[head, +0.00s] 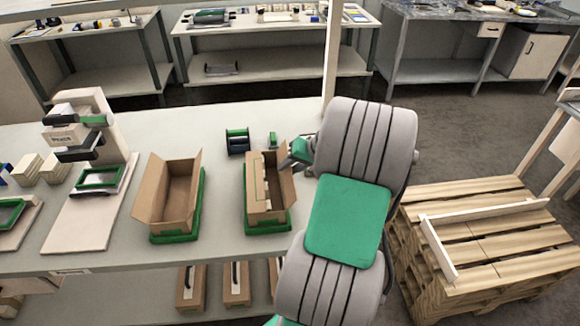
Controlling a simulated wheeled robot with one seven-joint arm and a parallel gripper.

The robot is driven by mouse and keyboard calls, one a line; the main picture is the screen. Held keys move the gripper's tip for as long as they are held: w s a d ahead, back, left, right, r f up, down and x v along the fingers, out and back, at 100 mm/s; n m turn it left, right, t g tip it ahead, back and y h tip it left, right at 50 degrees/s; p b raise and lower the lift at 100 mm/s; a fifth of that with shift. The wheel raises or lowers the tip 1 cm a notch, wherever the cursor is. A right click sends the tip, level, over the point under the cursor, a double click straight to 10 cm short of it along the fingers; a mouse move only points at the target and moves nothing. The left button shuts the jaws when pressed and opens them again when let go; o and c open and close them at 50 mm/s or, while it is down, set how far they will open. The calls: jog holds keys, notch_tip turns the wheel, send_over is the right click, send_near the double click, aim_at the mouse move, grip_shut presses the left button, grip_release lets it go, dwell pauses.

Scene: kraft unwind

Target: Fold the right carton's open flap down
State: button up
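The right carton (266,216) is a brown cardboard box on a green base on the workbench. A flap (288,186) stands up on its right side; a flat panel with a pale outline lies along its left side. My gripper (286,164) is at the far right corner of this carton, close to the standing flap. My arm hides part of the gripper. I cannot tell whether it touches the flap or whether its fingers are open.
The left carton (164,219) stands open on another green base. A dark spool holder (237,141) and a small green item (272,139) stand behind the right carton. A white post (332,60) rises near my arm. A wooden pallet stack (480,250) is at right.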

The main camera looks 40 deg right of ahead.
grip_shut()
dwell(1.3)
